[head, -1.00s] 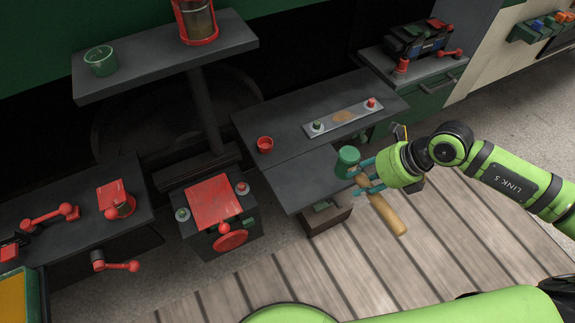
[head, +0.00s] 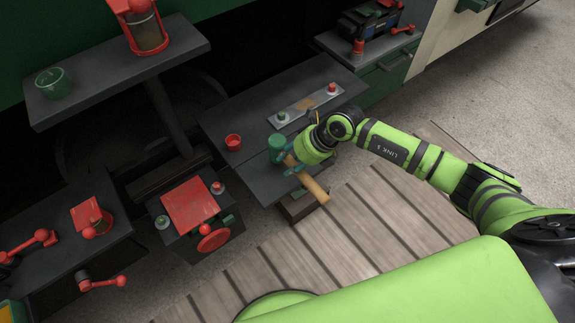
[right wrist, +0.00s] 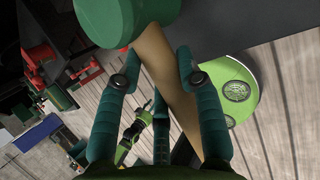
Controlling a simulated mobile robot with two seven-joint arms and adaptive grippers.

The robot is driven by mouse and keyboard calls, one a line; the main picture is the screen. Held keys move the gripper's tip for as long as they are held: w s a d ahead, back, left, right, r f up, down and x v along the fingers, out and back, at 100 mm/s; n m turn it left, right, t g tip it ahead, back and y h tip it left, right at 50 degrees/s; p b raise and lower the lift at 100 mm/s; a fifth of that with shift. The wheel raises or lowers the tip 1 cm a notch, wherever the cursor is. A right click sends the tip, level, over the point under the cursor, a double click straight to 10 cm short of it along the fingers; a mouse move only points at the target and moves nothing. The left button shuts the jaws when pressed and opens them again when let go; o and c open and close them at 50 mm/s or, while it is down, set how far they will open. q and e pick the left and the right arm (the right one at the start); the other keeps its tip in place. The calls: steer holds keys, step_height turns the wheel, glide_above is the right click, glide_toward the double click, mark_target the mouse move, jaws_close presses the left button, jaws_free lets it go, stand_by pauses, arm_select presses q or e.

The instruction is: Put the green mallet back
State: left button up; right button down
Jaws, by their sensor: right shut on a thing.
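The green mallet has a green head (head: 277,147) and a pale wooden handle (head: 312,187). My right gripper (head: 290,163) is shut on the handle, close below the head. The mallet is tilted over the front part of a dark bench (head: 245,178), its handle pointing toward the lower right past the edge. I cannot tell how high it is. In the right wrist view the head (right wrist: 125,20) is partly cut off at the top, and the handle (right wrist: 170,80) runs between the teal fingers. My left gripper does not show in the head view.
A red cup (head: 233,142) stands left of the mallet. A metal plate (head: 293,113) with a green and a red knob and a tan patch lies behind it. A red-topped vise-like box (head: 190,205) stands left. Wooden slatted floor (head: 370,225) is clear in front.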

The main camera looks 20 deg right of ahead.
steer(key=shift+w+a+f, duration=0.35)
steer(key=shift+f+p, duration=0.5)
steer(key=shift+f, duration=1.1)
steer(key=c, duration=0.8)
jaws_free()
steer(key=shift+f, duration=0.15)
